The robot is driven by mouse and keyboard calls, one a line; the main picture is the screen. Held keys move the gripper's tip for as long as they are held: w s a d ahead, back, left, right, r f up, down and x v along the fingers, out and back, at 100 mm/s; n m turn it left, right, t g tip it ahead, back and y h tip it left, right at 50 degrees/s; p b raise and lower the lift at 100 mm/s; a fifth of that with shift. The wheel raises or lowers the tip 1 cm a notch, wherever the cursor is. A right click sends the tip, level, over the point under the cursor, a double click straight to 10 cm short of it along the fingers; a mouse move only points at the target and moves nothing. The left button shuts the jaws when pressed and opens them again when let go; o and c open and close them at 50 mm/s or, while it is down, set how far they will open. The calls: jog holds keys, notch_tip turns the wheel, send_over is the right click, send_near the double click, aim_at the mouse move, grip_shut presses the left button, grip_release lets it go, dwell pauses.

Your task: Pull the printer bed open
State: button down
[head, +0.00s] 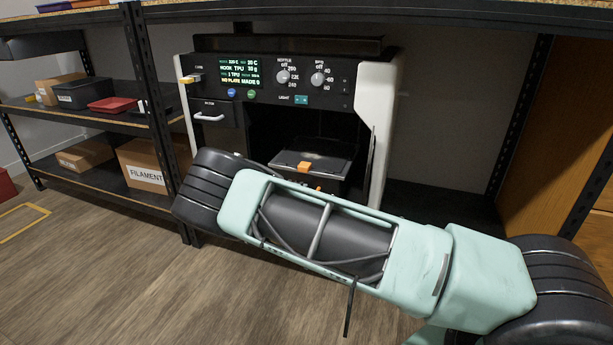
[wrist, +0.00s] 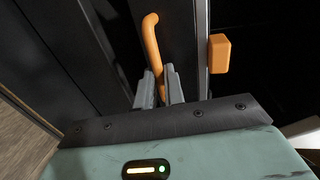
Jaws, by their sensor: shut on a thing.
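The printer (head: 362,95) stands on the low shelf in the head view, its front chamber open and dark. The grey printer bed (head: 328,162) shows inside it, with an orange tab (head: 304,167) at its front. In the wrist view, my gripper (wrist: 160,88) is shut on a curved orange handle (wrist: 151,42), its two fingers on either side of the lower part. An orange block (wrist: 219,54) sits to the right of the handle, apart from the fingers. In the head view my arm hides the gripper and the area below the bed.
The printer's control panel (head: 270,78) has a screen and knobs, with a small drawer (head: 210,116) below left. Shelves on the left hold boxes, including one marked FILAMENT (head: 147,166). A black post (head: 155,120) stands left of the printer. The wooden floor (head: 90,270) is clear.

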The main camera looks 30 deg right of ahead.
jog(key=f+p+v, duration=0.2)
jog(key=p+v, duration=0.2)
jog(key=v, duration=0.5)
jog(key=f+p+v, duration=0.2)
jog(key=p+v, duration=0.3)
jog(key=v, duration=0.5)
jog(key=shift+s+a, duration=0.4)
jog(key=shift+a, duration=0.1)
jog(key=c, duration=1.5)
grip_release()
jog(key=shift+a, duration=0.1)
jog(key=p+v, duration=0.4)
jog(key=v, duration=1.3)
jog(key=shift+s+a, duration=0.1)
jog(key=shift+a, duration=0.05)
